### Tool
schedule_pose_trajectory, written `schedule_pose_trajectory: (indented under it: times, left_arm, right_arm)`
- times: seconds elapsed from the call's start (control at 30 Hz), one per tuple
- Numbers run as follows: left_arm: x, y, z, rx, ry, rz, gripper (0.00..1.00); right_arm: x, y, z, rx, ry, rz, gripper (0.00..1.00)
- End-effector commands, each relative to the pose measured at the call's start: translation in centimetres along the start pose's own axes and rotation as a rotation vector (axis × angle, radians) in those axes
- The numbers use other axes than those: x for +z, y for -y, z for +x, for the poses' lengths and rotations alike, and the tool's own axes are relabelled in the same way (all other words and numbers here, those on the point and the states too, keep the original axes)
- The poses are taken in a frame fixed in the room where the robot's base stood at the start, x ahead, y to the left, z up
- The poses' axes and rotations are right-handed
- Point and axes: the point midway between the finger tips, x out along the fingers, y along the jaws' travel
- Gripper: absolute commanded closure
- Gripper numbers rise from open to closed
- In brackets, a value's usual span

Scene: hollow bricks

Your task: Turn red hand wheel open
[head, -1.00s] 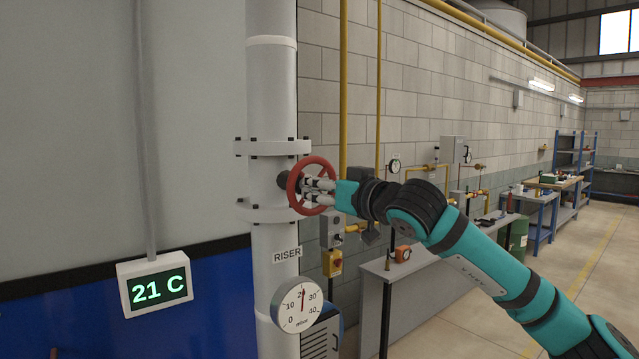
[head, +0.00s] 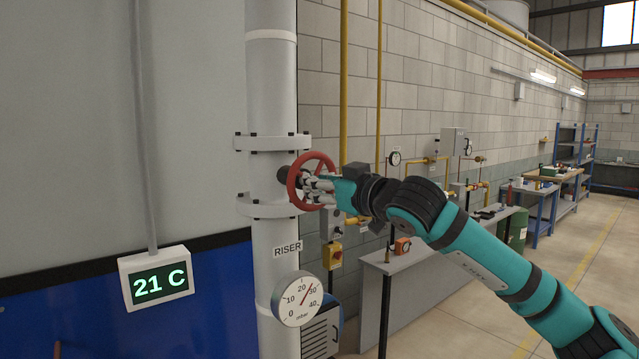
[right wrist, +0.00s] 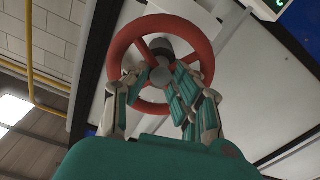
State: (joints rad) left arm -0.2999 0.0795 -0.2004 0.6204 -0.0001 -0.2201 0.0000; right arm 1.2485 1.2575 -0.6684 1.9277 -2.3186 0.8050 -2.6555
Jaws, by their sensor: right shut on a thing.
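The red hand wheel (head: 296,182) is mounted on the side of a grey vertical pipe, between two flanges. My right gripper (head: 318,190) is at the wheel from the right, shut on it with its fingers at the spokes and hub. In the right wrist view the wheel (right wrist: 202,45) fills the upper middle, with the gripper fingers (right wrist: 160,84) on both sides of its hub. The exact finger contact is partly hidden. My left gripper is not in view.
The riser pipe (head: 272,90) carries a round gauge (head: 297,303), its needle between 20 and 30. A display (head: 155,278) reading 21 C hangs at left. Yellow pipes (head: 344,80) run up the wall behind. A grey bench (head: 420,262) stands behind my right arm.

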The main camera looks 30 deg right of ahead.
Motion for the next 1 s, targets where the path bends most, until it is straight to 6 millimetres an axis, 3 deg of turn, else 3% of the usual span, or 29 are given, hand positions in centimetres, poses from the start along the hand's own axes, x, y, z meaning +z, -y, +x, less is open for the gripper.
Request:
schedule_pose_trajectory:
  times: [0.07,0.1,0.17,0.57,1.0]
  left_arm:
    - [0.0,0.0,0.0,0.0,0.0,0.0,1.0]
    - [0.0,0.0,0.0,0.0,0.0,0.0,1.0]
    - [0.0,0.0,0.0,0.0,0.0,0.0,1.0]
    - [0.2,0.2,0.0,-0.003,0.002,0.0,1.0]
    - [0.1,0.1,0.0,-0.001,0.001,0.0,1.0]
  right_arm:
    - [0.2,0.1,0.1,-0.002,0.005,0.001,1.0]
    - [0.2,0.1,0.1,-0.002,0.005,0.001,0.74]
    - [0.2,0.1,0.1,-0.002,0.005,0.002,0.68]
    - [0.3,0.1,-0.7,-0.004,0.007,0.001,0.68]
    - [0.3,-0.2,-9.1,0.004,0.007,-0.004,0.68]
